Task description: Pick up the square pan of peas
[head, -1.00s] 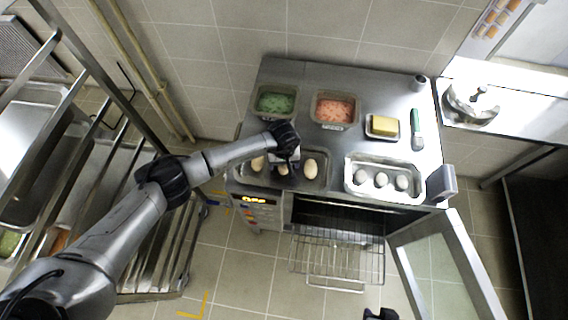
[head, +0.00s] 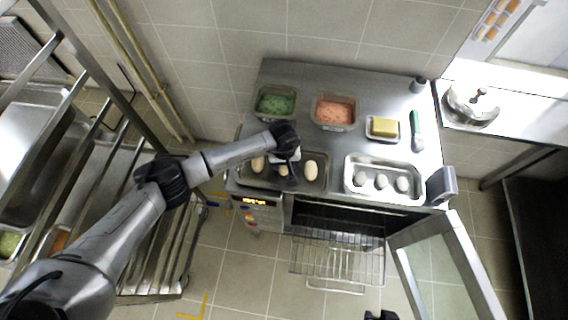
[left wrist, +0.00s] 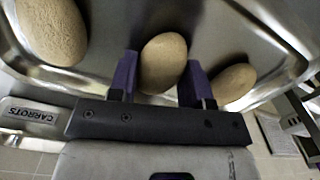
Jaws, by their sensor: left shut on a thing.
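The square pan of peas (head: 275,102), grey with green contents, stands at the back left of the steel counter in the head view. My left gripper (head: 284,168) is in front of it, over a dark tray (head: 322,183) of pale brown rolls. In the left wrist view its purple fingers (left wrist: 160,78) are on both sides of the middle roll (left wrist: 163,55), shut on it. The roll is still low at the tray. The peas pan is apart from the gripper. A dark piece, perhaps my right gripper (head: 381,315), shows at the bottom edge; its jaws are unclear.
A pan of orange contents (head: 334,111), labelled carrots in the left wrist view (left wrist: 34,113), stands right of the peas. Butter (head: 384,127), a green-handled tool (head: 416,130) and a pale tray (head: 417,193) with eggs are further right. The oven door (head: 447,262) hangs open in front; a rack (head: 150,215) stands left.

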